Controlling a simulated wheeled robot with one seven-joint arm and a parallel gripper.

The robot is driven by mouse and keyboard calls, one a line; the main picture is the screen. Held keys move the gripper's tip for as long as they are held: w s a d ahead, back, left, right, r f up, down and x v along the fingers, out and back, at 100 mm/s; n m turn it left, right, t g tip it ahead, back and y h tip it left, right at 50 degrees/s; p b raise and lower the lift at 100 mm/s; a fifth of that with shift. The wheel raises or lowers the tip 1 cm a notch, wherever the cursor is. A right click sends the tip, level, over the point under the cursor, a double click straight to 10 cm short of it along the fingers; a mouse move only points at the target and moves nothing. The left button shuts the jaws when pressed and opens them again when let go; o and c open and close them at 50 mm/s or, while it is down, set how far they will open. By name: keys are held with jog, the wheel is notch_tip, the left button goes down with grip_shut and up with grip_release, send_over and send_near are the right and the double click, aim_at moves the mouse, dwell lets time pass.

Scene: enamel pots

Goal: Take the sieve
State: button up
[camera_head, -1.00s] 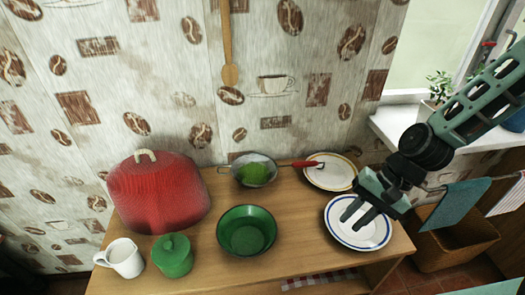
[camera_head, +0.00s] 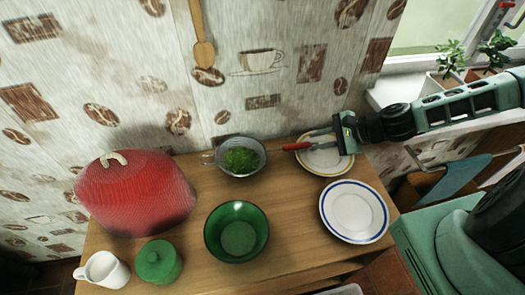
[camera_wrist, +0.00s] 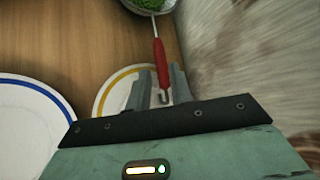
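The sieve is a round mesh bowl (camera_head: 241,157) with green leafy stuff in it and a red handle (camera_head: 296,146) pointing right. It rests at the back of the wooden table, with the handle towards the yellow-rimmed plate. My gripper (camera_head: 310,140) is over that plate, at the handle's end. In the wrist view my gripper (camera_wrist: 160,77) is open, with the red handle (camera_wrist: 159,58) running between its two fingers. A gap shows beside the handle, so the fingers do not look closed on it. Only part of the sieve bowl (camera_wrist: 150,4) shows at the top there.
The yellow-rimmed plate (camera_head: 325,166) lies under my gripper, and a blue-rimmed plate (camera_head: 354,211) lies in front. A green bowl (camera_head: 237,232), green lidded pot (camera_head: 158,262), white mug (camera_head: 102,270) and red cover (camera_head: 136,194) stand left. The patterned wall (camera_head: 110,80) is close behind.

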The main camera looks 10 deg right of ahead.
aim_at(294, 147)
jog(key=p+x, duration=0.2)
jog(key=x, duration=0.8)
jog(key=shift+f, duration=0.3)
jog(key=shift+a, duration=0.1)
grip_shut()
